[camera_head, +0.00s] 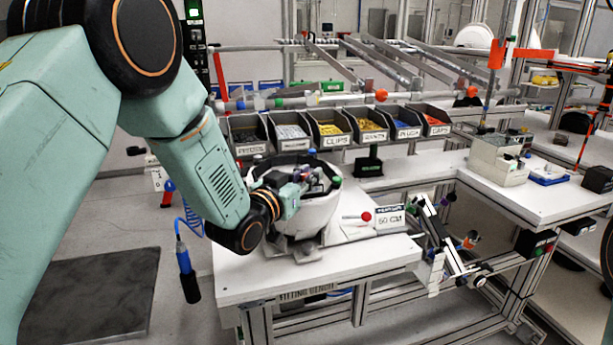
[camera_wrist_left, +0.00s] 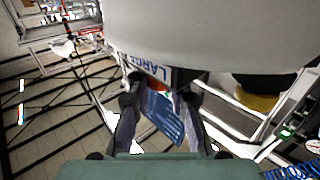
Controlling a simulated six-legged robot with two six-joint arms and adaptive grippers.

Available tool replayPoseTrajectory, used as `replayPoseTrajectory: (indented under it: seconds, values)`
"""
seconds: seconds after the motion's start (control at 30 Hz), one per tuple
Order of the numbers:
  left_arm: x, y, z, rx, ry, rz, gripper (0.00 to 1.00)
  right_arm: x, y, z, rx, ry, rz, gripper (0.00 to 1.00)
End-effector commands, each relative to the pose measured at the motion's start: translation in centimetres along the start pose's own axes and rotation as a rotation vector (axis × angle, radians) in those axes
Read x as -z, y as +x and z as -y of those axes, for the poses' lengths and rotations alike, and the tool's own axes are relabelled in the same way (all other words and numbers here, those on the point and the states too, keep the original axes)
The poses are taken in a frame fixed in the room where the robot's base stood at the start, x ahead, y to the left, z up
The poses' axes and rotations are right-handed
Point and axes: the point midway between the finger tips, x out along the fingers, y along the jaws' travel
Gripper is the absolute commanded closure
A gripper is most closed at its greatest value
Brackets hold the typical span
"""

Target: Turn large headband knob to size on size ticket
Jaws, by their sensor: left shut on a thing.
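A white helmet shell (camera_head: 318,212) sits open side up in a grey holder on the bench. My left gripper (camera_head: 298,183) reaches in from the left at its near rim. In the left wrist view, the shell's pale wall fills the top, with a "LARGE" label (camera_wrist_left: 145,68) under its edge. My left gripper (camera_wrist_left: 160,92) has its two fingers on either side of a blue ridged piece, which looks like the large headband knob (camera_wrist_left: 162,115). The fingers partly hide it, and its dial mark cannot be read. The size ticket (camera_head: 390,217) reads "60 CM" and stands right of the shell.
A red-tipped pin (camera_head: 366,216) is between shell and ticket. Labelled bins (camera_head: 331,128) line the back of the white bench (camera_head: 355,258). The bench's front is mostly clear. A blue hanging tool (camera_head: 185,265) is at left.

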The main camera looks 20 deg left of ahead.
Motion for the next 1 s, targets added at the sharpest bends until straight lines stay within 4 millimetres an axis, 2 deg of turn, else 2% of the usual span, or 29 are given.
replayPoseTrajectory:
  seconds: [0.3, 1.0]
  values:
    - [0.04, 0.01, -0.02, 0.072, 0.001, -0.002, 1.0, 0.0, 0.45, 0.0, 0.0, 0.0, 0.0, 1.0]
    - [0.01, -0.02, 0.01, 0.07, 0.0, -0.001, 1.0, 0.0, 0.4, 0.0, 0.0, 0.0, 0.0, 1.0]
